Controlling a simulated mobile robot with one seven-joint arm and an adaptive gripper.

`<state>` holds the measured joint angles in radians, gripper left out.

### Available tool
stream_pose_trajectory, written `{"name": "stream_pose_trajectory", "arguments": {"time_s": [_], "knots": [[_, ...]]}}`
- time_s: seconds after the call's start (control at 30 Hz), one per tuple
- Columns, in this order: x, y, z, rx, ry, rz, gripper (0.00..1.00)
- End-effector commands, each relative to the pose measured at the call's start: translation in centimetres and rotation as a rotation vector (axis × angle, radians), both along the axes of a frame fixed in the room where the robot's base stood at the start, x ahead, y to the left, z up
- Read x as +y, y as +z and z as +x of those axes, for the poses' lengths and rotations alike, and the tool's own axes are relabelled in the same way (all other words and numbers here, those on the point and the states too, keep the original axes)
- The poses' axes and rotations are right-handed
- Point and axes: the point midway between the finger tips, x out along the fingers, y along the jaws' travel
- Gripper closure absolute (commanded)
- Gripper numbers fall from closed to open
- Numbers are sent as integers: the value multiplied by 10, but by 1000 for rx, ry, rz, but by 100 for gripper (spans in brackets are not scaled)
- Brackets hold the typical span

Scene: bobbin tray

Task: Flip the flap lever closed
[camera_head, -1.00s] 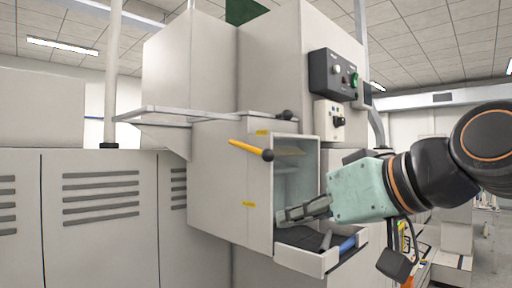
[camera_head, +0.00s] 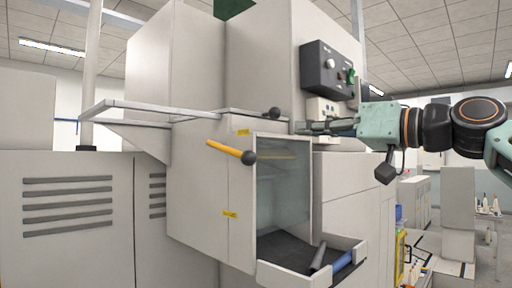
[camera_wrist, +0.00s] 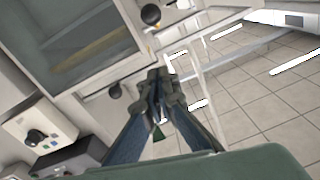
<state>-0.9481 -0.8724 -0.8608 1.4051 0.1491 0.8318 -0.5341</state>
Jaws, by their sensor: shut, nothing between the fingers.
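A yellow lever (camera_head: 228,150) with a black ball end sticks out from the side of the pale machine box (camera_head: 205,185), slanting down to the right. A second black knob (camera_head: 274,113) sits at the box's top edge. In the wrist view my closed fingertips (camera_wrist: 165,88) point toward the box's windowed front.
Below the glazed front (camera_head: 284,185) an open tray (camera_head: 290,280) juts out, holding a blue cylinder (camera_head: 342,261) and a grey piece. A dark control box (camera_head: 328,70) with buttons hangs above my gripper. A pale shelf (camera_head: 150,112) projects left.

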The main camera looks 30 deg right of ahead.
Motion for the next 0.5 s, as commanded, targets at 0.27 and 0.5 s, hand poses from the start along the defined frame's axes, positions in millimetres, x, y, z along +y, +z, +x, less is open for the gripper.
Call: {"name": "stream_pose_trajectory", "arguments": {"time_s": [0.27,0.5], "knots": [[-1,1,0,-2,0,1,100],[3,2,10,-1,1,1,100]]}}
